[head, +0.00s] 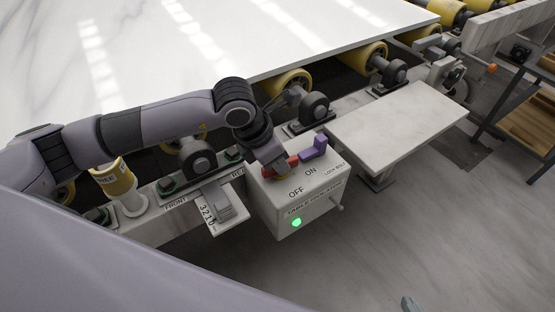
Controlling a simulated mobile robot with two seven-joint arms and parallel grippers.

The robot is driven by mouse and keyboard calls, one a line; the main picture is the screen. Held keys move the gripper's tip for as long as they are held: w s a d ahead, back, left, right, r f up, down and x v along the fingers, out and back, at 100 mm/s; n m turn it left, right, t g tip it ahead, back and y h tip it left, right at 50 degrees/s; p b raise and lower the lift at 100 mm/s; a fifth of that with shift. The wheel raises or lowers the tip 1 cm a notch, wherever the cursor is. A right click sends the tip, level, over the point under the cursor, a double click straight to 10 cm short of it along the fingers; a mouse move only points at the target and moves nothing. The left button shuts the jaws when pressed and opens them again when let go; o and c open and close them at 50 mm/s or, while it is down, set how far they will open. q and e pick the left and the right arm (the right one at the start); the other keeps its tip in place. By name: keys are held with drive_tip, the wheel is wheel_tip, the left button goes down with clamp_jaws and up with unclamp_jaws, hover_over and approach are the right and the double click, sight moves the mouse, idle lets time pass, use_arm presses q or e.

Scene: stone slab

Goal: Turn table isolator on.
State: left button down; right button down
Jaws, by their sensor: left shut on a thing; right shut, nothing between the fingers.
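The table isolator box (318,205) is pale grey, with "OFF" and "ON" on its top and a lit green lamp (297,222) on its front. A red handle (294,160) is on its top, partly hidden by my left gripper (279,171). That gripper is shut on the red handle. A purple part (314,148) stands beside the handle, near the "ON" and "LOCK BOLT" labels. I cannot tell the handle's exact position.
A white marble slab (190,50) lies on yellow rollers (287,83) behind the box. A pale side plate (395,125) is at right. A small numbered panel (222,212) and a yellow-topped post (118,185) stand at left. The floor at lower right is clear.

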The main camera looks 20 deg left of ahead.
use_arm(q)
drive_tip(key=shift+s+f+n, duration=0.15)
drive_tip(key=shift+f+n, duration=0.05)
drive_tip(key=shift+n, duration=0.3)
drive_tip(key=c, duration=1.1)
unclamp_jaws()
drive_tip(key=shift+y, duration=0.3)
drive_tip(key=shift+r, duration=0.2)
drive_tip(key=shift+r, duration=0.3)
drive_tip(key=v, duration=0.6)
drive_tip(key=shift+s+a+r, duration=0.1)
drive_tip(key=shift+s+a, duration=0.05)
